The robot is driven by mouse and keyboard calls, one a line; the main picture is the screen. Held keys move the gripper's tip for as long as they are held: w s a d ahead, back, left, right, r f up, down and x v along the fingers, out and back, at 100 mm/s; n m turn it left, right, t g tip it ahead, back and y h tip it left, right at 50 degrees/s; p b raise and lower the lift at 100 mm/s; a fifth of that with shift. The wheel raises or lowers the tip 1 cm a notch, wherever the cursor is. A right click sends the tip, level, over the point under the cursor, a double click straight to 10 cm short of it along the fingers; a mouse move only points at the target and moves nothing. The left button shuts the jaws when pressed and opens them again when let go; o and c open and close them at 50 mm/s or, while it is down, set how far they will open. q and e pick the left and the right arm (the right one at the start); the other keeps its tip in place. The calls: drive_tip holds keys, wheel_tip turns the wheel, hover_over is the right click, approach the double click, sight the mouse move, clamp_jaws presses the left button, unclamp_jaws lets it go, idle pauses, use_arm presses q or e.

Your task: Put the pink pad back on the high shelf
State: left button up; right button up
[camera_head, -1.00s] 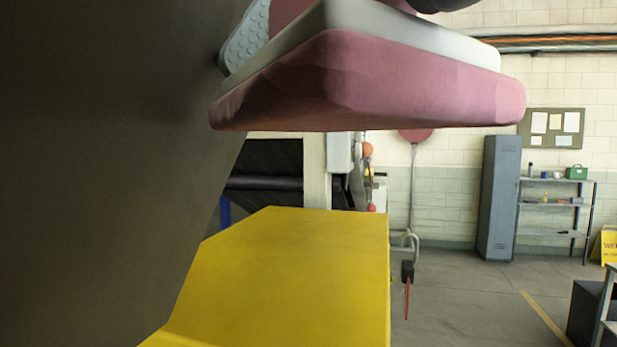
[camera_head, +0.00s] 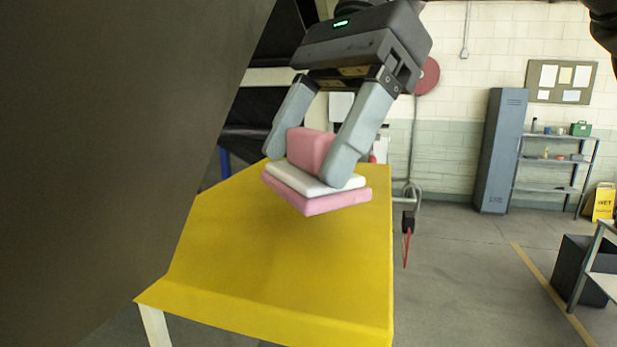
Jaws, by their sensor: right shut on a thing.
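The pink pad (camera_head: 318,203) has a pink base, a white layer above it and a pink block on top. My right gripper (camera_head: 311,158) comes down from the top with its two grey fingers on either side of the pink block, shut on it. The pad is over the far part of a yellow surface (camera_head: 270,255); I cannot tell whether it touches it. Dark shelf-like levels (camera_head: 262,108) show behind, partly hidden by the gripper; I cannot tell which surface is the high shelf. My left gripper is not in view.
A large dark panel (camera_head: 100,150) fills the left side. A grey locker (camera_head: 500,150) and a shelf rack (camera_head: 555,158) with small items stand at the back right. A yellow wet-floor sign (camera_head: 602,202) is at the right edge. The near yellow surface is bare.

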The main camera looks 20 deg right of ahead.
sight(310, 184)
drive_tip(key=f, duration=0.3)
drive_tip(key=shift+w+f, duration=0.2)
drive_tip(key=shift+w, duration=0.2)
drive_tip(key=shift+w+d+f, duration=0.15)
drive_tip(key=shift+d+f, duration=0.05)
drive_tip(key=shift+f, duration=0.15)
drive_tip(key=shift+s+a+f, duration=0.15)
drive_tip(key=shift+s+a, duration=0.05)
drive_tip(key=shift+s, duration=0.05)
drive_tip(key=o, duration=1)
drive_tip(key=shift+o, duration=1.3)
drive_tip(key=shift+w+d, duration=0.15)
drive_tip(key=shift+w, duration=0.05)
drive_tip(key=shift+s, duration=0.15)
